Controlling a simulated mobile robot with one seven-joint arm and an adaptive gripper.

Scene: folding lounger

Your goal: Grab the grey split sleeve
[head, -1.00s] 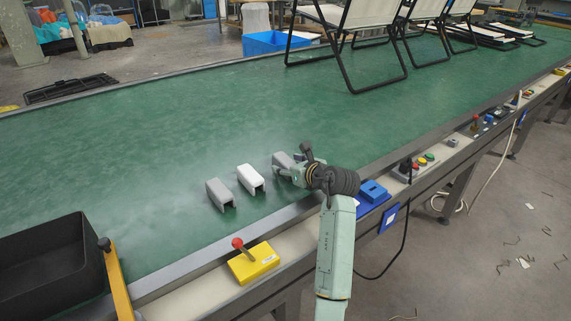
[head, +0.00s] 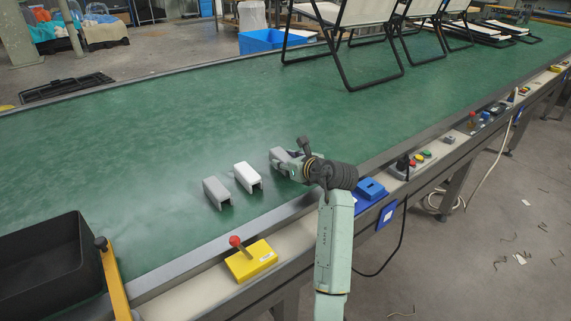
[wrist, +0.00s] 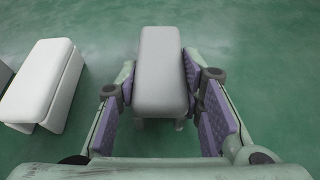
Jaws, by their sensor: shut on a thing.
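A grey split sleeve (head: 277,155) sits on the green belt at the right end of a short row of sleeves. My gripper (head: 287,162) is shut on it. In the wrist view this sleeve (wrist: 161,70) lies lengthwise between the purple finger pads of my gripper (wrist: 164,82), with its smooth top toward the camera. Its underside is hidden, and I cannot tell whether it is clear of the belt. A white sleeve (head: 247,177) stands to its left, apart from my fingers, and shows in the wrist view (wrist: 42,85). Another grey sleeve (head: 215,191) stands at the left end.
A black bin (head: 45,268) is at the near left beside a yellow bar (head: 114,283). A yellow box with a red-knobbed lever (head: 250,260) and a blue block (head: 371,189) are on the near rail. Folding loungers (head: 360,40) stand far back. The mid-belt is clear.

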